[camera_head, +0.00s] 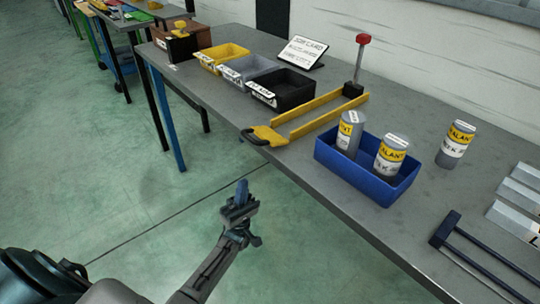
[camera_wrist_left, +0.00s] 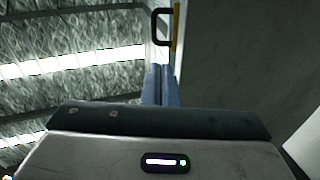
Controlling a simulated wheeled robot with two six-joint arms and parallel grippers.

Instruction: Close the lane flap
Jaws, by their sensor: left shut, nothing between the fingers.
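Two yellow lane rails (camera_head: 320,112) run across the grey bench in the head view. At their front end, by the bench edge, is a yellow flap (camera_head: 268,133) with a black loop handle (camera_head: 250,138). The flap looks roughly flat; its exact angle is hard to tell. My left gripper (camera_head: 241,188) is shut and empty, out over the floor in front of the bench and apart from the flap. In the left wrist view its blue fingers (camera_wrist_left: 161,85) are together, with the black handle (camera_wrist_left: 161,27) beyond them. My right gripper is not in view.
A red-knobbed post (camera_head: 358,65) stands at the rails' back end. A blue bin (camera_head: 365,182) with cans sits to the right; yellow, grey and black bins (camera_head: 283,91) stand to the left. A dark frame (camera_head: 470,250) lies at the far right. Open floor surrounds my left arm.

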